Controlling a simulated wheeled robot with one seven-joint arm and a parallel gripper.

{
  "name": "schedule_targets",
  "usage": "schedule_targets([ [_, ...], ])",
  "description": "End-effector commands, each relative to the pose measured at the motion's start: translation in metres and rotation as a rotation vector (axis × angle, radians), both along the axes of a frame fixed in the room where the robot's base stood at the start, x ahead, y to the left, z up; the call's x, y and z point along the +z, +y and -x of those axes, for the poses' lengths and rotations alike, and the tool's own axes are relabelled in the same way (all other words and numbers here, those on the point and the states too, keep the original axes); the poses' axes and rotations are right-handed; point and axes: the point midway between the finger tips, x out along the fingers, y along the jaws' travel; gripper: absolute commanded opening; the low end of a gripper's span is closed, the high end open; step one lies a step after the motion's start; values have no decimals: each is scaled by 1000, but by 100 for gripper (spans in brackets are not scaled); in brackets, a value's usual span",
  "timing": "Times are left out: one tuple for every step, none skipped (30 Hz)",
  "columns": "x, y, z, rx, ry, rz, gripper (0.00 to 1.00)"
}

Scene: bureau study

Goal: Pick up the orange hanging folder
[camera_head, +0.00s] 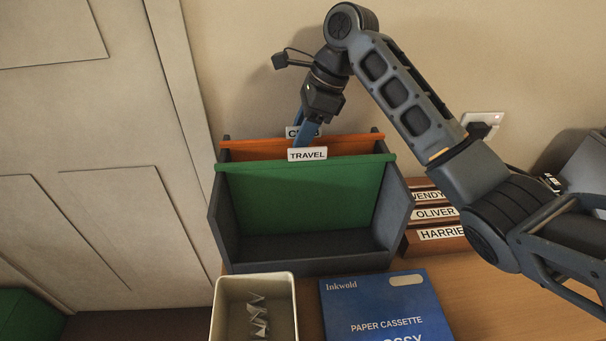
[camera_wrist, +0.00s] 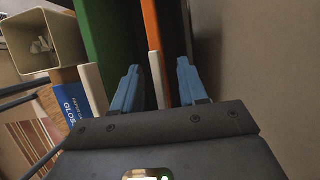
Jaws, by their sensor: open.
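The orange hanging folder (camera_head: 255,149) hangs at the back of a dark grey file holder (camera_head: 222,222), behind a green folder (camera_head: 300,200) with a TRAVEL tab. Its own white tab is partly hidden. In the wrist view the orange folder's edge (camera_wrist: 157,35) and a white tab (camera_wrist: 159,78) lie between the two open blue fingers (camera_wrist: 160,85). Whether either finger touches them I cannot tell.
A cream bin (camera_head: 222,305) with metal pieces and a blue paper cassette box (camera_head: 385,310) stand in front. Name-labelled wooden trays (camera_head: 432,213) stand to the right. The wall (camera_head: 240,60) is close behind the holder; a panelled door (camera_head: 100,130) is at the left.

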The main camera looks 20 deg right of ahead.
Motion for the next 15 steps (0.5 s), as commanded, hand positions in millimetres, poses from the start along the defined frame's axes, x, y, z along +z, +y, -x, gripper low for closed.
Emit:
schedule_targets([
  [-6,1,0,0,2,0,43],
  [-8,2,-1,-1,1,0,43],
  [-10,3,-1,0,0,0,43],
  [-11,4,-1,0,0,0,43],
  [-12,4,-1,0,0,0,43],
  [-12,4,-1,0,0,0,43],
  [-12,4,-1,0,0,0,43],
  [-12,4,-1,0,-1,0,43],
  [-12,4,-1,0,0,0,43],
  [-12,4,-1,0,0,0,43],
  [-12,4,-1,0,0,0,43],
  [-12,4,-1,0,0,0,40],
  [-12,4,-1,0,0,0,37],
  [-12,4,-1,0,0,0,34],
  [-12,4,-1,0,0,0,30],
])
